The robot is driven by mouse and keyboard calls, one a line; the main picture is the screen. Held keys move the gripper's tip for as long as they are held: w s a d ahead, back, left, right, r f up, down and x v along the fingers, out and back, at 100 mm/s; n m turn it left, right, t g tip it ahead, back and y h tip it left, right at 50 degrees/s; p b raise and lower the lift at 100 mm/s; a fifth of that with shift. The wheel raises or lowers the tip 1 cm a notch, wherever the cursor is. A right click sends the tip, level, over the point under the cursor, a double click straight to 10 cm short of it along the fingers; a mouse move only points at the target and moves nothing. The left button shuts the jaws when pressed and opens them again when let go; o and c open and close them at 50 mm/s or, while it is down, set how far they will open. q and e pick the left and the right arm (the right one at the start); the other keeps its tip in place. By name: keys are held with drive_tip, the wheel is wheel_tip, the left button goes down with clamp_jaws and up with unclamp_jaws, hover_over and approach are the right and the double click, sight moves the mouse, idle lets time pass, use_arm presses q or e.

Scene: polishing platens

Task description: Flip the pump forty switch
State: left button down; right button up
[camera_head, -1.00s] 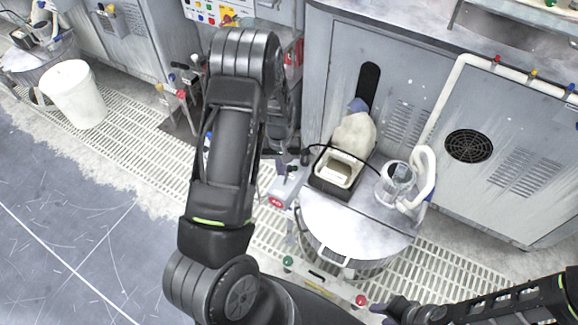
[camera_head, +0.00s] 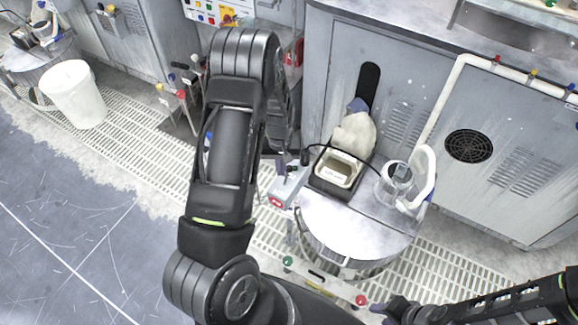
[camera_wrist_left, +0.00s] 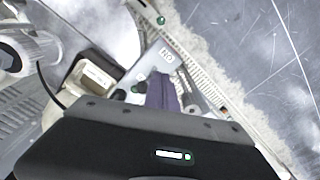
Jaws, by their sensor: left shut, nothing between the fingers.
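The pump forty (camera_head: 286,188) is a pale grey box with a small red-marked label on its near end. It stands on the floor grating, left of the round metal drum. In the left wrist view the box (camera_wrist_left: 150,62) shows a label that seems to read 40, upside down. My left gripper (camera_head: 284,166) is over the far end of the box, fingers together and empty; they show purple-dark in the left wrist view (camera_wrist_left: 161,92). Contact with the box is unclear.
The metal drum (camera_head: 335,228) carries a cream container (camera_head: 338,172) and a clear jug (camera_head: 398,180) close right of the pump. A black cable passes above the drum. Grey cabinets (camera_head: 420,110) stand behind. A white bucket (camera_head: 75,95) stands left; the blue-grey floor is open.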

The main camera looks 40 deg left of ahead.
use_arm(q)
drive_tip(key=shift+f+b, duration=2.1)
drive_tip(key=shift+f, duration=0.35)
idle(1.0)
wheel_tip(320, 180, up, 7)
drive_tip(key=p, duration=0.5)
idle(0.5)
idle(0.5)
drive_tip(key=s+d+f+m+t+h, duration=0.1)
drive_tip(key=s+d+f+m, duration=0.15)
drive_tip(key=d, duration=0.55)
drive_tip(key=s+d+f+m+t, duration=0.1)
drive_tip(key=d+f, duration=0.3)
drive_tip(key=d, duration=0.3)
drive_tip(key=s+d+m+g+h, duration=0.1)
drive_tip(key=s+d+m+h, duration=0.1)
drive_tip(key=s+d, duration=1.2)
drive_tip(key=shift+s+d+f+h, duration=0.25)
drive_tip(key=shift+s+d+h, duration=0.25)
drive_tip(key=shift+d, duration=0.7)
